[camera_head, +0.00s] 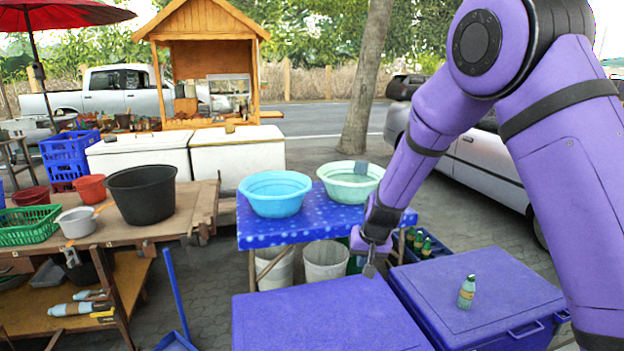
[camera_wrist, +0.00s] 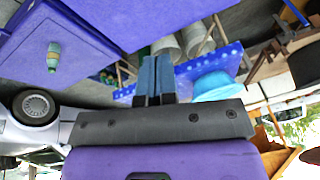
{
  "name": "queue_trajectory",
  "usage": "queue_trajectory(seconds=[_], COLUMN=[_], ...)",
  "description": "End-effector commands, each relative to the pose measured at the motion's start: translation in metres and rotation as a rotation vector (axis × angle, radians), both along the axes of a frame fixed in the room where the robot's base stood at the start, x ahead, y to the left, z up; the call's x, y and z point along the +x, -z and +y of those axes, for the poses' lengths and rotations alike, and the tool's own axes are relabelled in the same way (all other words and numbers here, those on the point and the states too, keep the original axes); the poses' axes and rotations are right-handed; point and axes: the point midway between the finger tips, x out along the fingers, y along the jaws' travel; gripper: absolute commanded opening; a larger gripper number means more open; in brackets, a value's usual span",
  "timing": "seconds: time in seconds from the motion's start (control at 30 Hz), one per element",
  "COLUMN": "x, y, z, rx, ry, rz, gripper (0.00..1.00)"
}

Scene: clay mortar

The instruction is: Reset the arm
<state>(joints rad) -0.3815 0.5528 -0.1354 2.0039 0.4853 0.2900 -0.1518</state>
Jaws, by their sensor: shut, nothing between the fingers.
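My purple arm comes in from the right in the head view. My gripper (camera_head: 369,268) hangs just above the far edge of the left blue cooler box (camera_head: 310,318). In the wrist view its two blue-grey fingers (camera_wrist: 154,80) are together, with nothing between them. The arm is bent, with the forearm reaching down to the left from the elbow.
A green bottle (camera_head: 466,292) stands on the right blue cooler box (camera_head: 500,285). A blue basin (camera_head: 275,193) and a pale green basin (camera_head: 350,180) sit on the blue-clothed table (camera_head: 318,215). A wooden table (camera_head: 130,222) with containers stands left.

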Motion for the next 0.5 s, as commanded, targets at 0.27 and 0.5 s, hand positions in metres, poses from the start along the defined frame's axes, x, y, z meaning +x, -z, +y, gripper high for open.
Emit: queue_trajectory(seconds=[0.27, 0.5], x=[-0.044, -0.096], y=[-0.104, -0.173], z=[-0.036, -0.068], rx=[0.040, 0.047], ry=[-0.014, -0.027], rz=[-0.030, -0.055], gripper=[0.00, 0.00])
